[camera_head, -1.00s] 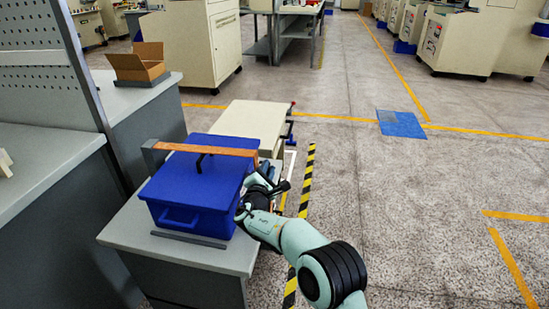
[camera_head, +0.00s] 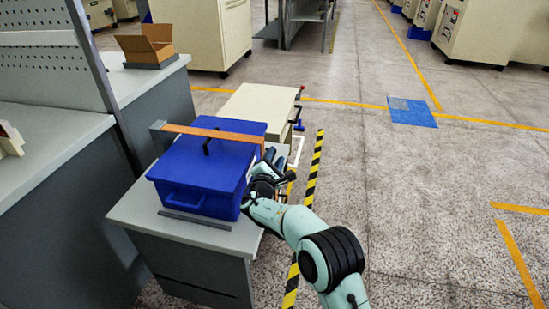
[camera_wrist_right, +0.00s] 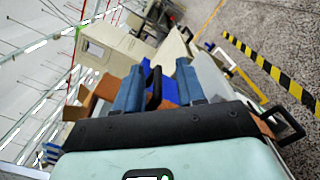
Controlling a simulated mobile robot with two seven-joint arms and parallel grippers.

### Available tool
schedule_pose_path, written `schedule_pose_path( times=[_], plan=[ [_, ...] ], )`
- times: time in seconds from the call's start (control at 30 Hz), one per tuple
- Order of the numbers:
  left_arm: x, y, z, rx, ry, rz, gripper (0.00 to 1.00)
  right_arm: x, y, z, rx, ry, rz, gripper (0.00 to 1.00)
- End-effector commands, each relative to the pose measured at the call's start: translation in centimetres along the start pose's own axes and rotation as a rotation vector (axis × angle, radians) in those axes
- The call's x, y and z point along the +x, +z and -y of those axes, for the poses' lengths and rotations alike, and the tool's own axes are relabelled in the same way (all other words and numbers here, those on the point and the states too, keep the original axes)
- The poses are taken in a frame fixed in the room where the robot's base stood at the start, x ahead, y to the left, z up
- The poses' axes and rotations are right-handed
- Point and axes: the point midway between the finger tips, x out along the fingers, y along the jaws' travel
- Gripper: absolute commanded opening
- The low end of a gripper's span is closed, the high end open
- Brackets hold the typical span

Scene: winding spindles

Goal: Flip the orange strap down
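The blue box (camera_head: 198,179) sits on the grey table, its lid on. The orange strap (camera_head: 215,133) lies level across the top near the far side, from a grey bracket (camera_head: 158,131) at the left to the right edge of the box. A black handle (camera_head: 212,140) stands on the lid, close to the strap. My right gripper (camera_head: 272,156) is at the box's right side, near the strap's right end. In the right wrist view its two blue-grey fingers (camera_wrist_right: 160,70) are apart, with a black part and some blue between them; contact cannot be told. My left gripper is not in view.
A grey bar (camera_head: 193,219) lies along the table's front edge by the box. A cream cabinet (camera_head: 258,108) stands behind the table. An open cardboard box (camera_head: 147,46) is on the left bench. The floor at right is clear, beyond yellow-black tape (camera_head: 315,167).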

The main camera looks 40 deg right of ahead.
Motion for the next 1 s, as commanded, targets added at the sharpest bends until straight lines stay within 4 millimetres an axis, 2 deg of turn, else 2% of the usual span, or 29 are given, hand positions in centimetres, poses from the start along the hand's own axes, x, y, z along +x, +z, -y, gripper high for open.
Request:
schedule_pose_path(
  times=[0.03, 0.27, 0.37, 0.7, 0.83, 1.0],
  plan=[
    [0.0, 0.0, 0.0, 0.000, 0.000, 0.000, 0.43, -0.5, -1.4, 0.3, -0.008, -0.003, -0.032, 0.36],
    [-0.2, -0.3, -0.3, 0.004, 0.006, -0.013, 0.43, -1.6, -1.5, 0.1, -0.007, -0.001, -0.036, 0.36],
    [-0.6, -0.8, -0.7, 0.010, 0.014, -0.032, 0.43, -3.1, -1.3, -0.1, -0.006, 0.000, -0.035, 0.36],
    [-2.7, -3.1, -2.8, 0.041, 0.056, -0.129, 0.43, -10.5, -0.3, -0.1, -0.001, 0.001, -0.016, 0.36],
    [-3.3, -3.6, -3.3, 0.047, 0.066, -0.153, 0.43, -12.3, 0.0, -0.1, 0.000, 0.001, -0.008, 0.36],
    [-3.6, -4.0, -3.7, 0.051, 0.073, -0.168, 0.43, -13.5, 0.1, 0.0, 0.002, 0.001, -0.002, 0.36]
  ],
)
